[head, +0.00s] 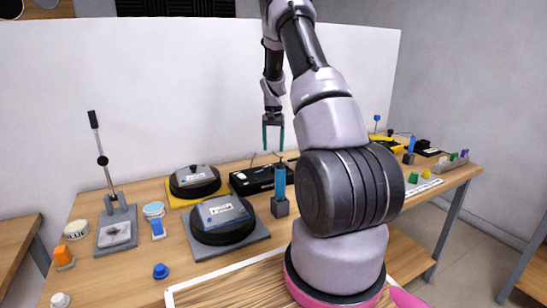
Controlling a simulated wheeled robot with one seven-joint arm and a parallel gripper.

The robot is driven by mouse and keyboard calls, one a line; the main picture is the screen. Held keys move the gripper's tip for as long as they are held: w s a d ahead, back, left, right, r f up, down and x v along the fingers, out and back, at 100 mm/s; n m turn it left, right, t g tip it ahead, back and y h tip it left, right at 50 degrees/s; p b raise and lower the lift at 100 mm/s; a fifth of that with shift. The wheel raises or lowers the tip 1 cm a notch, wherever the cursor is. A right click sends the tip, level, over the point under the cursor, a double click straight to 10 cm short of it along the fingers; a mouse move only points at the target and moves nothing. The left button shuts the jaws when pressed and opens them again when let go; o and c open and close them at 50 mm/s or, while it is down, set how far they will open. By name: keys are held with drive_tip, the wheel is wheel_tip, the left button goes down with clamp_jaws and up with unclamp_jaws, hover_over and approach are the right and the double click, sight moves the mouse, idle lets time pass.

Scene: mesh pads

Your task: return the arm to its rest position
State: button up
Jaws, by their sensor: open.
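My gripper (273,137) hangs from my raised arm (320,95) in the head view, pointing down above the back of the workbench. Its two teal fingers are apart and nothing shows between them. Below it lies a black flat case (250,183) on the bench. A blue upright piece in a grey block (280,207) stands just in front of that case, below the gripper. My arm's lower links hide part of the bench to the right.
The wooden workbench (165,272) carries two round black devices on a yellow pad (172,203) and a grey pad (200,250). A grey stand with a tall rod (102,165) is at left. A white panel (200,90) rises behind. Small coloured parts sit at right.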

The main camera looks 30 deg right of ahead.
drive_tip(key=shift+r, duration=1.05)
drive_tip(key=s+a+r+t, duration=0.1)
drive_tip(key=s+a+r, duration=0.3)
drive_tip(key=r, duration=0.3)
drive_tip(key=s+a+r+n+t, duration=0.1)
drive_tip(key=s+a+r, duration=0.25)
drive_tip(key=r, duration=0.35)
drive_tip(key=s+a+r+t, duration=0.1)
drive_tip(key=s+a+r, duration=0.25)
drive_tip(key=r, duration=0.35)
drive_tip(key=s+a+r+n+t, duration=0.1)
drive_tip(key=s+a+r, duration=0.1)
drive_tip(key=s, duration=0.5)
drive_tip(key=s+a+r+t+y, duration=0.1)
drive_tip(key=s+a+r, duration=0.2)
drive_tip(key=s+a, duration=0.2)
drive_tip(key=s+a+r+n+t+y, duration=0.1)
drive_tip(key=s+a, duration=0.3)
drive_tip(key=s, duration=0.7)
drive_tip(key=shift+s+r+n+t, duration=0.2)
drive_tip(key=shift+r+n+t, duration=0.1)
drive_tip(key=shift+r+t, duration=0.35)
